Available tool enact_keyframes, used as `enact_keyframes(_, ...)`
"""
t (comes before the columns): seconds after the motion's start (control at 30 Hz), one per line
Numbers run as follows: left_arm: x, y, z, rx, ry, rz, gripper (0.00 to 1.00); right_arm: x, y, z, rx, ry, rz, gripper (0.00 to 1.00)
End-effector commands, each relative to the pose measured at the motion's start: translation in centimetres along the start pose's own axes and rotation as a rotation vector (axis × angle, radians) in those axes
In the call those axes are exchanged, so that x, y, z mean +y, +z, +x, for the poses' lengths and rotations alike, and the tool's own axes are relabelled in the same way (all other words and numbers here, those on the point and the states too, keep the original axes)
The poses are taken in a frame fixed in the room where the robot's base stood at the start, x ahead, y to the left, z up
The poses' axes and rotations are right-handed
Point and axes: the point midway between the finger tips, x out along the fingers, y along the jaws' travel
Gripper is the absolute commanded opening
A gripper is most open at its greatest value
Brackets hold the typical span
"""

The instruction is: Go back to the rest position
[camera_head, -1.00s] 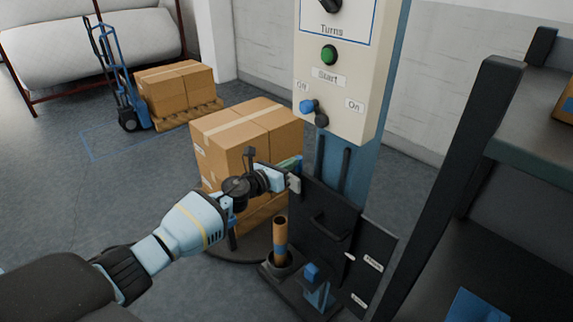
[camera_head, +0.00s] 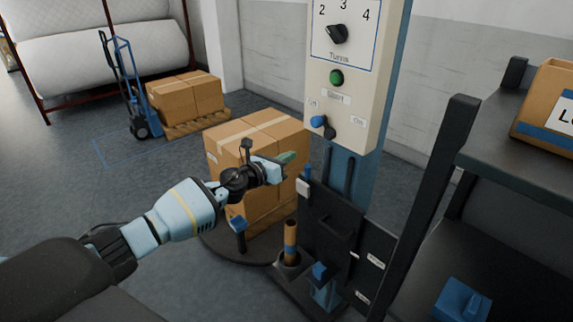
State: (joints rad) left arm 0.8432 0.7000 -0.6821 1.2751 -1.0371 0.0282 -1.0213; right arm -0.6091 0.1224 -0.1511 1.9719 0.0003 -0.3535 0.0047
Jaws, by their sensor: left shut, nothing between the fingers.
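My left gripper (camera_head: 285,163) reaches in from the left and is shut and empty. It is in front of the stacked cardboard boxes (camera_head: 250,135) and to the left of the machine's black carriage (camera_head: 335,220), apart from it. The control panel (camera_head: 345,85) above carries a turns dial (camera_head: 337,34), a green start button (camera_head: 336,77) and a blue and black off/on switch (camera_head: 321,124). My right gripper is not in view.
A brown roll tube (camera_head: 291,238) stands in a holder at the machine's foot. A dark shelf (camera_head: 520,150) with a box (camera_head: 548,105) and a blue object (camera_head: 461,300) is at the right. A blue hand truck (camera_head: 130,90) and boxes on a pallet (camera_head: 195,128) stand behind. Floor at left is clear.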

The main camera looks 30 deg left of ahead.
Motion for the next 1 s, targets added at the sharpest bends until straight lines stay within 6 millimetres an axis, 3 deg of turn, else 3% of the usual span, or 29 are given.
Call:
enact_keyframes(0.67,-0.2,-0.1,-0.3,0.006,0.0,-0.01,0.0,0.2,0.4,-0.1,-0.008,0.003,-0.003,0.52)
enact_keyframes(0.77,-1.1,-1.8,-0.7,0.017,-0.006,-0.082,0.0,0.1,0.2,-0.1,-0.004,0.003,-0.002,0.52)
enact_keyframes(0.83,-2.4,-4.1,-1.3,0.031,-0.01,-0.191,0.0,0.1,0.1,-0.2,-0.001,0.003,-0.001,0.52)
enact_keyframes(1.0,-6.5,-11.9,-4.6,0.08,0.011,-0.611,0.0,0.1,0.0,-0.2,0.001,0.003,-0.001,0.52)
